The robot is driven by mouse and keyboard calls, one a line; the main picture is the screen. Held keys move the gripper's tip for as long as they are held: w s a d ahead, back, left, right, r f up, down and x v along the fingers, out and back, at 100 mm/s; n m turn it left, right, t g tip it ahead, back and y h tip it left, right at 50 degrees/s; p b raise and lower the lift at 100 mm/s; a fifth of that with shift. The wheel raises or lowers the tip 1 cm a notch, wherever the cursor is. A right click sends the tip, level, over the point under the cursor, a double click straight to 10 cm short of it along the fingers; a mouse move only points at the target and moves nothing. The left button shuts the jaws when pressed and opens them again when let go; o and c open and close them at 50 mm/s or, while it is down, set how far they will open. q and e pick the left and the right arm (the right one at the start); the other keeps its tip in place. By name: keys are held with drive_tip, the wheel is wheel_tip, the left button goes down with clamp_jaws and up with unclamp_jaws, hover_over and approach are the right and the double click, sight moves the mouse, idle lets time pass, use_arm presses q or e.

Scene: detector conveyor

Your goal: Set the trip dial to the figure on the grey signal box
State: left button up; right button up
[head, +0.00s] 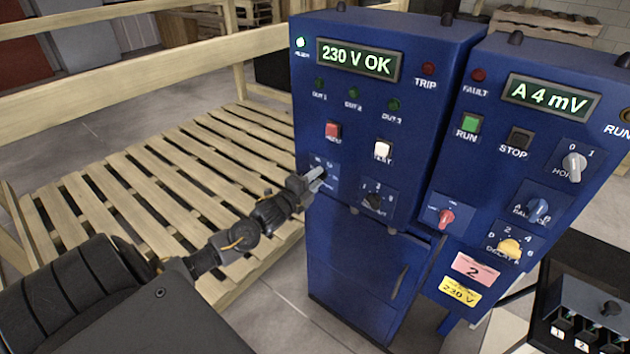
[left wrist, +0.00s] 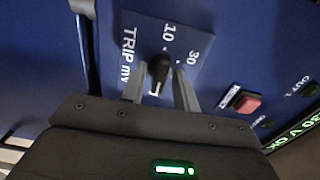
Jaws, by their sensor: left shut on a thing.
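The trip dial is a black knob (left wrist: 159,68) on a dark plate (left wrist: 190,36) lettered "TRIP mV" in the left wrist view. The figures 10 and 30 show around it; other marks are partly hidden by my fingers. My left gripper (left wrist: 160,76) is shut on the knob, one finger on each side. In the head view my left gripper (head: 316,175) reaches the lower left of the left blue cabinet (head: 345,110) and covers most of the dial. A grey box (head: 592,305) with a black knob stands at lower right; I cannot tell whether it is the signal box. My right gripper is not in view.
The left cabinet's display (head: 357,61) reads "230 V OK". A second blue cabinet (head: 500,180) stands to the right, its display (head: 550,97) reading "A 4 mV". A red button (head: 333,130) and a white button (head: 382,151) sit close to the dial. Wooden slats (head: 160,190) lie left.

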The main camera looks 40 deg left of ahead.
use_arm(q)
drive_tip(key=shift+a, duration=0.1)
idle(0.4)
drive_tip(key=o, duration=0.6)
drive_tip(key=shift+s, duration=0.1)
drive_tip(key=shift+s+f, duration=0.1)
drive_tip(key=shift+s, duration=0.25)
drive_tip(key=shift+s+b, duration=1.2)
drive_tip(key=shift+s, duration=3.75)
